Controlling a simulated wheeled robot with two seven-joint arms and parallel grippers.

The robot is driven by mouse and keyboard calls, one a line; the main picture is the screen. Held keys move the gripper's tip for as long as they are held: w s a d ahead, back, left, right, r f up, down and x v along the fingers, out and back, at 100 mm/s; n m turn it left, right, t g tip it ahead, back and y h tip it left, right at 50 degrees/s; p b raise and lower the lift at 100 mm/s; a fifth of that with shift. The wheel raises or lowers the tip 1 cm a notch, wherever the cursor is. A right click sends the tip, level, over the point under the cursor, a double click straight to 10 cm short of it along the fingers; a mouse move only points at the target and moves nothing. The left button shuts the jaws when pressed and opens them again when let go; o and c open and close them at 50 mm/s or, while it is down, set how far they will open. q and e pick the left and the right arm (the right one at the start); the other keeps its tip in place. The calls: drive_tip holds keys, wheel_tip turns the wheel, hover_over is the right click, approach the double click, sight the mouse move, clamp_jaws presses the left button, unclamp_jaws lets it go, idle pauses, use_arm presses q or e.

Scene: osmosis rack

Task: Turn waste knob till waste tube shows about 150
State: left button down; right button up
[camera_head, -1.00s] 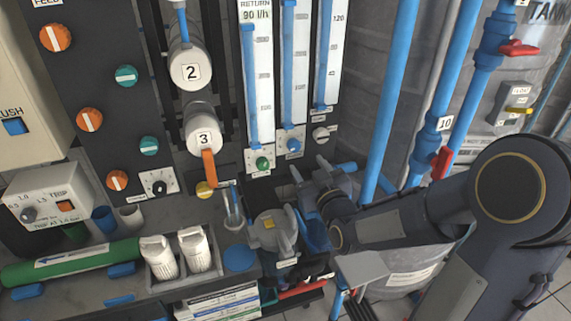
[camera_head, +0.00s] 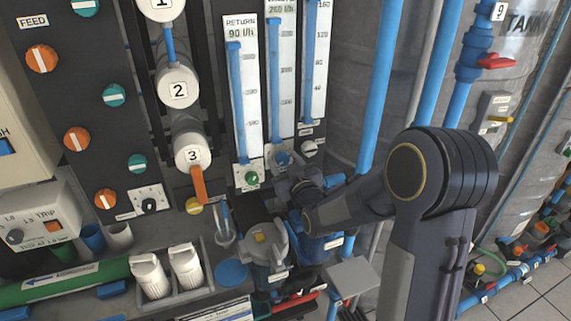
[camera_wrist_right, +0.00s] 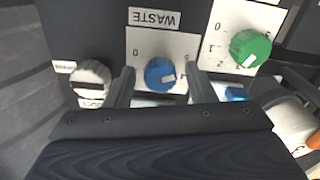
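The blue waste knob (camera_wrist_right: 160,74) is on a white plate under an upside-down WASTE label in the right wrist view. It also shows in the head view (camera_head: 282,158). The waste tube (camera_head: 280,85) is the middle of three, and its label appears to read 260 l/h. My right gripper (camera_wrist_right: 161,88) is open, with one finger on each side of the blue knob. Gaps show between fingers and knob; how deep the tips reach is unclear. In the head view, the right gripper (camera_head: 288,170) is just below the knob, its fingers mostly hidden. My left gripper is not in view.
A green knob (camera_wrist_right: 250,48) and a white knob (camera_wrist_right: 90,78) flank the blue knob. The return tube (camera_head: 242,95) reads 90 l/h. A grey rounded housing (camera_head: 262,240) stands below the gripper. Blue vertical pipes (camera_head: 385,80) stand right of the panel.

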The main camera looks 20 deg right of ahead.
drive_tip(key=c, duration=0.9)
drive_tip(key=shift+o, duration=0.2)
drive_tip(key=shift+f+m+b, duration=0.2)
drive_tip(key=shift+m+b, duration=0.2)
drive_tip(key=shift+b, duration=0.35)
drive_tip(key=m+b, duration=0.5)
drive_tip(key=b, duration=0.3)
drive_tip(key=shift+m+b, duration=0.3)
drive_tip(key=shift+m, duration=0.1)
drive_tip(key=shift+a+r+m+b, duration=0.1)
drive_tip(key=shift+r+m+b, duration=0.05)
drive_tip(key=shift+m+b, duration=1)
drive_tip(key=o, duration=1)
drive_tip(key=shift+c, duration=0.2)
